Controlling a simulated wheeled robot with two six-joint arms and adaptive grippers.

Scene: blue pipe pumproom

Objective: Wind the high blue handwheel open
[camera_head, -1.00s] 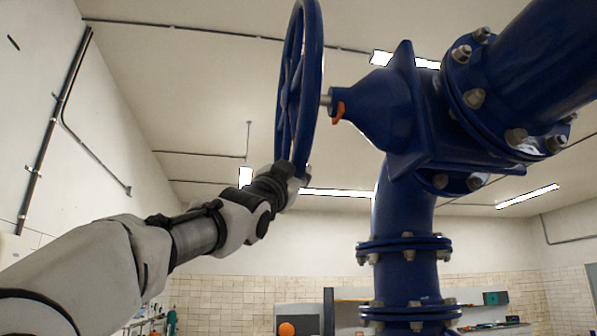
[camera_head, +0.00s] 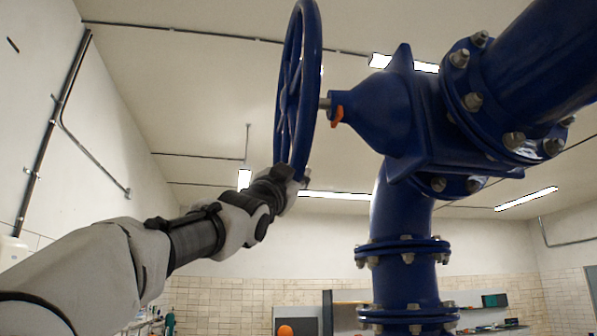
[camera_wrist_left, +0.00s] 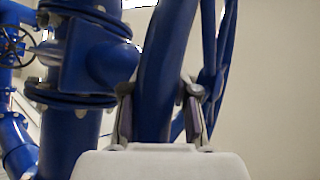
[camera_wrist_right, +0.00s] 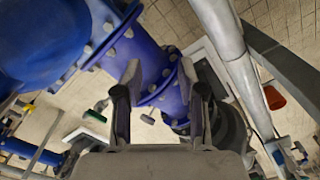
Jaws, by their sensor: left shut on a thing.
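The high blue handwheel (camera_head: 290,90) stands nearly edge-on in the head view, at top centre, on a short stem left of the blue valve body (camera_head: 380,110). My left gripper (camera_head: 294,175) is at the wheel's lowest rim. In the left wrist view the wheel's thick rim (camera_wrist_left: 165,60) passes between the two fingers of the left gripper (camera_wrist_left: 160,108), which is shut on it; spokes show to the right. My right gripper (camera_wrist_right: 160,80) shows only in its wrist view, fingers apart, with nothing between them.
An orange piece (camera_head: 337,115) sits on the stem by the valve. A flanged blue pipe (camera_head: 405,270) runs down below the valve, and another rises at top right. A smaller dark handwheel (camera_wrist_left: 14,45) is at the left wrist view's edge. Space left of the wheel is clear.

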